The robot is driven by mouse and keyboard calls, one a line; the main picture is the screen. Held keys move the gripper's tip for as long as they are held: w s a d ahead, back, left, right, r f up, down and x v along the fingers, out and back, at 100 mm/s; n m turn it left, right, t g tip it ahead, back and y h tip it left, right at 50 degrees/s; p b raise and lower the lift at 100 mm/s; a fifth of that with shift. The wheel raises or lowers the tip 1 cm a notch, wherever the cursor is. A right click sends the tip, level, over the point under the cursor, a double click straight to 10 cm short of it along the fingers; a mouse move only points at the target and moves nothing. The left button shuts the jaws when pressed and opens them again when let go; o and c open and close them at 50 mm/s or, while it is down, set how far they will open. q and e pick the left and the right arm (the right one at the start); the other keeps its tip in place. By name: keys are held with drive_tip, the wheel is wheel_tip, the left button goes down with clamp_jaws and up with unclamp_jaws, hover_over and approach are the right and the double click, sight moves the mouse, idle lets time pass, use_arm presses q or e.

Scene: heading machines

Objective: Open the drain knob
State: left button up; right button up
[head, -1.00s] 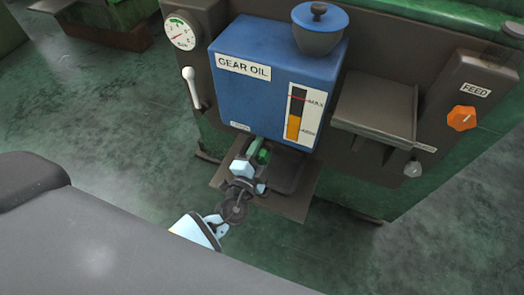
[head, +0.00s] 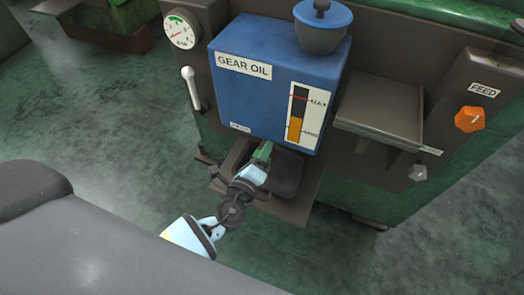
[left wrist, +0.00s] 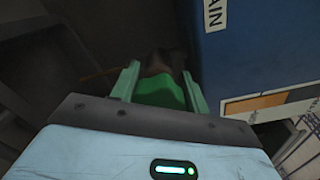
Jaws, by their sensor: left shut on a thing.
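The green drain knob (left wrist: 160,92) sits below the blue gear oil tank (head: 265,95). In the left wrist view it lies between the two pale green fingers of my left gripper (left wrist: 157,88), which is shut on it. In the head view the left gripper (head: 262,153) is under the tank's lower front edge, and its fingers mostly hide the knob. The small drain label (head: 240,127) is just above; part of it shows in the left wrist view (left wrist: 216,12). My right gripper is not in view.
A dark tray (head: 292,208) lies under the tank. The level gauge (head: 299,113) is on the tank front. A white lever (head: 191,88) and dial (head: 181,32) stand left; a grey shelf (head: 383,112) and orange feed knob (head: 470,119) stand right. Green floor is open at left.

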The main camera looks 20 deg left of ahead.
use_arm(q)
drive_tip(key=m, duration=0.3)
drive_tip(key=shift+d, duration=0.1)
drive_tip(key=shift+m+p, duration=0.3)
drive_tip(key=shift+m, duration=0.4)
drive_tip(key=o, duration=1)
drive_tip(key=shift+r, duration=0.1)
